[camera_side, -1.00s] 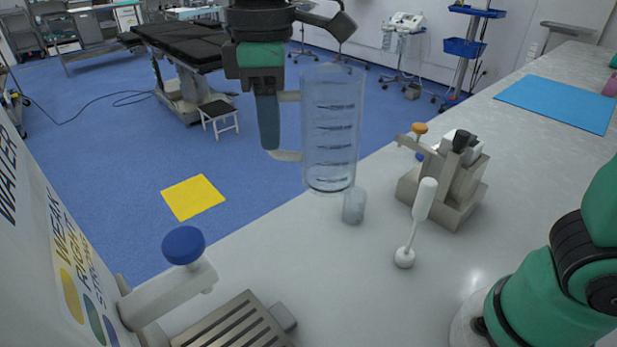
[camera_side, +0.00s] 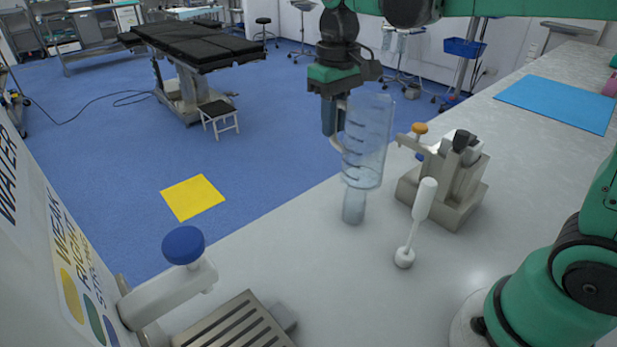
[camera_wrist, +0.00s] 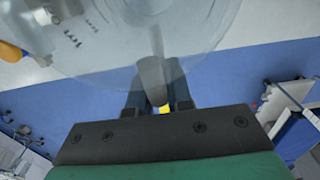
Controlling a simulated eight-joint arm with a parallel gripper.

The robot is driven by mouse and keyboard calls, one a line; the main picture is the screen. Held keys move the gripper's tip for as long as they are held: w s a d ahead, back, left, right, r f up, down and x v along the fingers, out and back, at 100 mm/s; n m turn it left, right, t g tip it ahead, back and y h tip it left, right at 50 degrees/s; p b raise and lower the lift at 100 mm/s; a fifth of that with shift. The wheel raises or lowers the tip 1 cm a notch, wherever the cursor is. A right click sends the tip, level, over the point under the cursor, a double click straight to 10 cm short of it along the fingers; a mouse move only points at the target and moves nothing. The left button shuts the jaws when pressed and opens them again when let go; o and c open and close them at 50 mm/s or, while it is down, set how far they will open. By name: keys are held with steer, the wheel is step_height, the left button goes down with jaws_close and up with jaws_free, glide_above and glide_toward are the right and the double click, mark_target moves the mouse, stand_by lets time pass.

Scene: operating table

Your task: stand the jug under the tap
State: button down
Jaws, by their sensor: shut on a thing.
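The jug (camera_side: 369,140) is a clear cylinder with dark graduation marks, held in the air and leaning slightly. It fills much of the upper wrist view (camera_wrist: 110,45). My gripper (camera_side: 336,128) is shut on its handle, which shows between the fingers (camera_wrist: 154,82) in the wrist view. The white tap (camera_side: 170,293) with a blue knob sticks out from the water dispenser (camera_side: 40,230) at lower left. A slotted metal drip tray (camera_side: 240,325) lies beside and below it. The jug is well to the right of the tap, above the counter's back edge.
A small clear cup (camera_side: 353,207) stands on the counter (camera_side: 300,240), just below the jug in the side view. A white stick-like tool (camera_side: 422,205) and a beige device with an orange knob (camera_side: 450,185) stand to its right. The counter between cup and drip tray is clear.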

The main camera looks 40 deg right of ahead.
steer(key=s+a+r+n, duration=0.2)
steer(key=a+r+n, duration=0.1)
steer(key=a+n, duration=0.2)
steer(key=s+a+r+n, duration=0.2)
steer(key=a+r+n, duration=0.2)
steer(key=a, duration=0.5)
steer(key=shift+s+r+n, duration=0.2)
steer(key=shift+s+n, duration=0.05)
steer(key=shift+n, duration=0.45)
step_height(320, 180, down, 20)
steer(key=shift+r, duration=0.15)
steer(key=c, duration=0.8)
jaws_free()
